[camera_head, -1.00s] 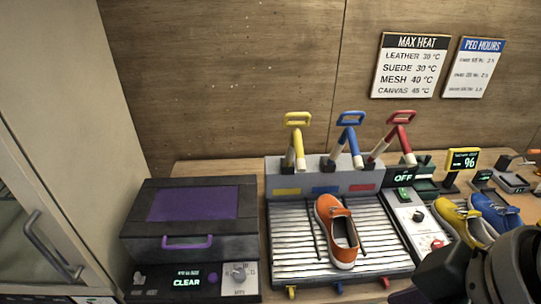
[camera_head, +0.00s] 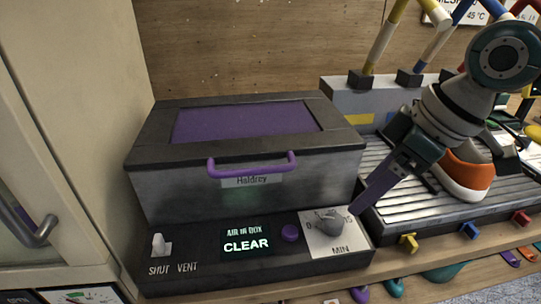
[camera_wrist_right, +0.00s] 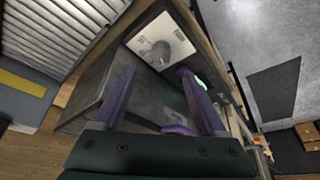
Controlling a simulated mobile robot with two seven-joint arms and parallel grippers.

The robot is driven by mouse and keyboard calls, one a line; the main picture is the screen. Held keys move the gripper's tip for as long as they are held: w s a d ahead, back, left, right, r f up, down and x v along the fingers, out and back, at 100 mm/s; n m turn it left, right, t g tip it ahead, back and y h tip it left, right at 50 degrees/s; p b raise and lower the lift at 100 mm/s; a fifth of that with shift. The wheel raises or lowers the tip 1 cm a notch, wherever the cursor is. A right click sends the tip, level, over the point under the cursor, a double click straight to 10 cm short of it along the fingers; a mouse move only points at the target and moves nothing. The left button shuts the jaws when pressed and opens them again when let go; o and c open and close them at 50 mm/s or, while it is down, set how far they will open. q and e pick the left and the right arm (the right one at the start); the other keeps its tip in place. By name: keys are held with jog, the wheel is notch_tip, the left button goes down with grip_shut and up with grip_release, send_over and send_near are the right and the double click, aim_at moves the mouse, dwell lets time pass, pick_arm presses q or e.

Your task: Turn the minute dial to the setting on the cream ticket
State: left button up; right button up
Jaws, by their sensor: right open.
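The minute dial (camera_head: 330,221) is a grey knob on a white plate marked MIN, at the right end of the purple-lidded box's front panel. Its pointer setting is too small to read. In the right wrist view the dial (camera_wrist_right: 160,50) shows beyond and between my fingertips. My right gripper (camera_head: 360,208) is open, with purple fingers, just right of the dial and apart from it in the head view. I cannot make out a cream ticket. My left gripper is not in view.
An orange shoe (camera_head: 462,180) stands on the ribbed rack (camera_head: 400,212) behind my right arm. A cabinet stands at left.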

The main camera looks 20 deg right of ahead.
aim_at(335, 219)
jog(key=b+x, duration=0.1)
jog(key=x, duration=0.8)
jog(key=shift+a+b, duration=0.1)
jog(key=shift+b, duration=0.3)
jog(key=shift+c, duration=0.4)
grip_shut()
